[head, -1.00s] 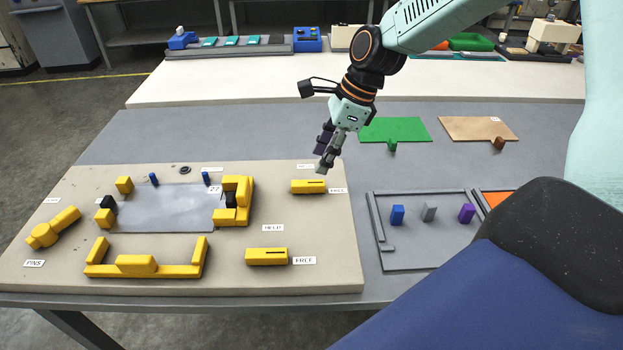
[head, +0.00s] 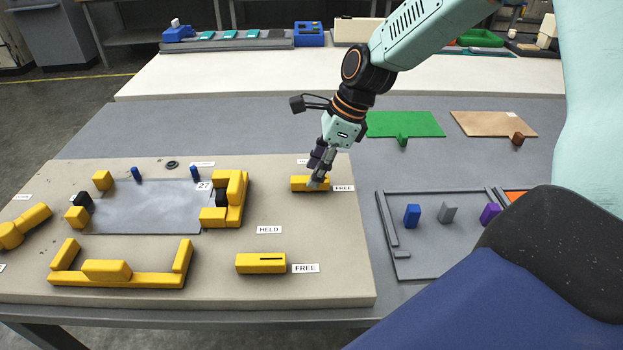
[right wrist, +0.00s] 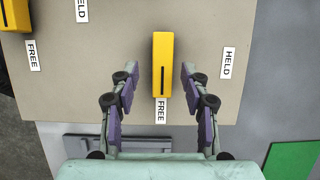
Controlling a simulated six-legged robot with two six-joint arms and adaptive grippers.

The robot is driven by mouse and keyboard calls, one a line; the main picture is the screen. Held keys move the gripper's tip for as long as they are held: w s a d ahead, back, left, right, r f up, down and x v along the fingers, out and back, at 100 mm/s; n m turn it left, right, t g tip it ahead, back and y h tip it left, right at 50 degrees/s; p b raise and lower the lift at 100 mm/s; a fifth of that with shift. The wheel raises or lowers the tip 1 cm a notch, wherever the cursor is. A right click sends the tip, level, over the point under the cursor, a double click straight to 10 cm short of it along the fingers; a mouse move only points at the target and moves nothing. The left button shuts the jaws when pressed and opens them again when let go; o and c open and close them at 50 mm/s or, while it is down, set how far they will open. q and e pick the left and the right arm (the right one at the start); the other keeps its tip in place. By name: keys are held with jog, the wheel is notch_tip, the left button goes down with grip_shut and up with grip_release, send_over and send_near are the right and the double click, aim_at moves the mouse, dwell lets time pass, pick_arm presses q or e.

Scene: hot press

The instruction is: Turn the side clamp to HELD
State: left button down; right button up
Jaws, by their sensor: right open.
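A yellow bar clamp (head: 300,184) with a dark slot lies on the right rear of the beige board. It also shows in the right wrist view (right wrist: 162,50), with its slotted end at a FREE label (right wrist: 161,111). A HELD label (right wrist: 228,63) lies to its right there. My right gripper (head: 319,183) is open over this clamp. In the right wrist view its fingers (right wrist: 159,78) are on either side of the bar, with gaps showing. A second yellow bar clamp (head: 260,263) lies nearer the front, its slot towards another FREE label (head: 305,268). My left gripper is out of view.
The beige board (head: 330,240) also carries a grey plate (head: 150,215) among several yellow blocks, left of the clamps. A grey tray (head: 388,240) with small coloured blocks is to the right. Green (head: 420,123) and tan (head: 490,122) panels lie behind.

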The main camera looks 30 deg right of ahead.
jog(key=shift+d+b+x, duration=0.1)
jog(key=shift+b+x, duration=0.1)
jog(key=shift+x, duration=0.5)
jog(key=shift+d+b+x, duration=0.15)
jog(key=shift+b+x, duration=0.05)
jog(key=shift+x, duration=0.5)
jog(key=shift+a, duration=0.1)
jog(key=shift+r, duration=0.1)
jog(key=shift+c, duration=0.4)
jog(key=c, duration=0.5)
jog(key=shift+w, duration=0.1)
grip_shut()
